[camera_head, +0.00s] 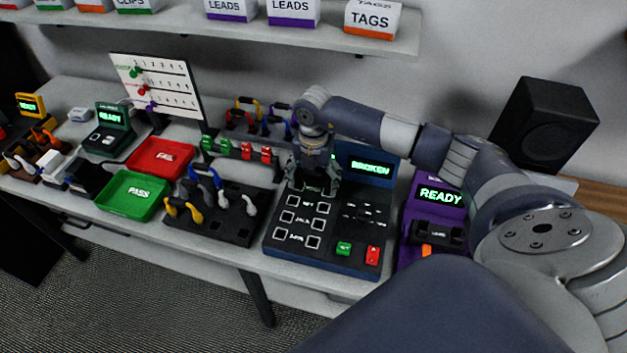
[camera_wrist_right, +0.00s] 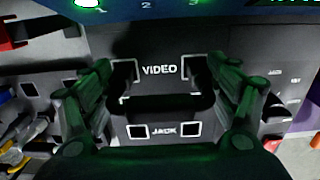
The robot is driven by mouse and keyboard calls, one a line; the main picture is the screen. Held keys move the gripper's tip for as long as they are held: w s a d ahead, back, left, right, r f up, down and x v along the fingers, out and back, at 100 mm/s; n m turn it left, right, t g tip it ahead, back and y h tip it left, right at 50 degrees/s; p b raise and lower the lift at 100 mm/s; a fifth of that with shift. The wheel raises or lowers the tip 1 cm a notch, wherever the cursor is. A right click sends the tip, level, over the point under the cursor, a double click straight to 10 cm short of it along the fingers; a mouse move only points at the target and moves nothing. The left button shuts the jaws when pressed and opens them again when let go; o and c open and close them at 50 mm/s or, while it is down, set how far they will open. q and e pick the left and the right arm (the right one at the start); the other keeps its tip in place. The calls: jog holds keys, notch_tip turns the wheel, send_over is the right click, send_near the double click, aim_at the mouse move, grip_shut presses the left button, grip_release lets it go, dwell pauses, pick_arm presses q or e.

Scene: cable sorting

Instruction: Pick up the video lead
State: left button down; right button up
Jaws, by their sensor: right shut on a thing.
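The video lead (camera_wrist_right: 160,104) is a dark, short lead in the right wrist view. It lies across the row marked VIDEO on the blue tester (camera_head: 280,258), close to that row's two white-framed sockets. I cannot tell whether its plugs are seated in them. My right gripper (camera_head: 314,190) is over the tester's upper left part in the head view and hides the lead there. In the right wrist view my right gripper (camera_wrist_right: 160,100) has a finger at each side of the lead and is shut on it. The tester's screen (camera_head: 370,167) reads BROKEN. My left gripper is not in view.
Left of the tester stands a dark rack (camera_head: 222,228) with blue, yellow and white leads. Further left are a green PASS tray (camera_head: 112,203) and a red FAIL tray (camera_head: 150,171). A purple device (camera_head: 415,200) reading READY stands close on the right.

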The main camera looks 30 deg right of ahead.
aim_at(314, 175)
jog(key=shift+w+r+b, duration=0.1)
jog(key=shift+r+b, duration=0.4)
jog(key=shift+b, duration=0.05)
jog(key=shift+s+a+r+b, duration=0.15)
jog(key=shift+r+b, duration=0.2)
jog(key=shift+r, duration=0.2)
jog(key=shift+s+d+r+b, duration=0.15)
jog(key=shift+r+b, duration=0.2)
jog(key=shift+r, duration=0.2)
jog(key=s+a+b, duration=0.1)
jog(key=s+a, duration=0.1)
jog(key=s, duration=0.2)
jog(key=s+a+r+b, duration=0.1)
jog(key=s+a+b, duration=0.1)
jog(key=s, duration=0.3)
jog(key=s+a+b, duration=0.1)
jog(key=s+a, duration=0.2)
jog(key=s, duration=0.1)
jog(key=shift+s+r, duration=0.15)
jog(key=shift+r, duration=0.15)
jog(key=shift+s+a+r, duration=0.15)
jog(key=shift+s+r, duration=0.1)
jog(key=shift+r, duration=0.15)
notch_tip(314, 175, up, 2)
jog(key=shift+r+p, duration=0.15)
jog(key=shift+p, duration=0.7)
jog(key=shift+n, duration=0.3)
